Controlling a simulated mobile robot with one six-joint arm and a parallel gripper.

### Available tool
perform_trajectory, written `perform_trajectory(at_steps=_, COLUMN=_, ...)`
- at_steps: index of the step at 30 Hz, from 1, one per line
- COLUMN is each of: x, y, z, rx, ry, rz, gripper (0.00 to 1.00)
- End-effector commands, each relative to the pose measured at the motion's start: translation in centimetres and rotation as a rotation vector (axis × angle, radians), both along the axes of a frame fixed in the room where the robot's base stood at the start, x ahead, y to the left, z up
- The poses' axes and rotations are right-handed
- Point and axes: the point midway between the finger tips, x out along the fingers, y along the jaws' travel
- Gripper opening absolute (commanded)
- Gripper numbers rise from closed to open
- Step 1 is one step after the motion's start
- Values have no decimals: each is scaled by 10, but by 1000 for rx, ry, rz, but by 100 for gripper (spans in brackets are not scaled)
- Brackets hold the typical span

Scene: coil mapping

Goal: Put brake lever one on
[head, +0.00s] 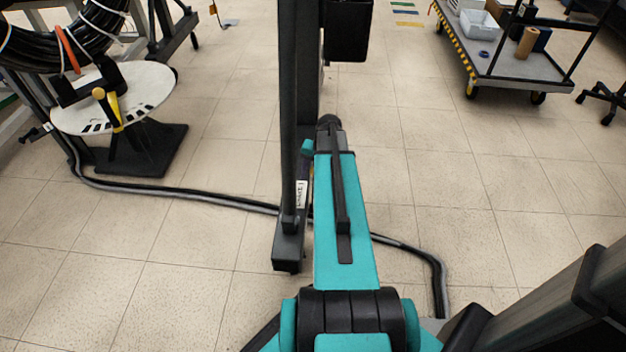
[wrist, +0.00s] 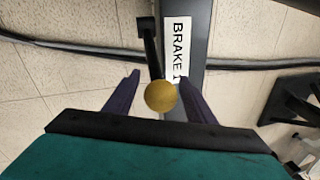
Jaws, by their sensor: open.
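Brake lever one (wrist: 160,96) shows in the wrist view as a black bar with a round gold knob, beside a white label (wrist: 177,52) reading "BRAKE 1". The label is on a dark beam (wrist: 198,25); the beam and its label also show in the head view (head: 289,240). My gripper (wrist: 161,80) is open, with one dark purple finger on each side of the knob. The knob appears between the fingers; I cannot tell how near it is in depth. In the head view my own arm hides the lever and the fingers.
A dark cable (head: 180,190) runs across the tiled floor past the beam's foot. At left stands a white disc (head: 150,85) on a black base, with black coiled cable (head: 40,50) above. A cart (head: 520,62) stands at the back right. Floor between is open.

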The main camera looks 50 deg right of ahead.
Motion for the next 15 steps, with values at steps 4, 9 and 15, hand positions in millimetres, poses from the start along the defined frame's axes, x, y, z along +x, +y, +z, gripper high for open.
perform_trajectory(at_steps=4, x=2, y=1, z=-8, rx=0, ry=0, rz=0, gripper=50)
perform_trajectory(at_steps=9, x=2, y=1, z=-9, rx=-1, ry=0, rz=0, gripper=50)
perform_trajectory(at_steps=15, x=1, y=0, z=-9, rx=-1, ry=0, rz=-1, gripper=43)
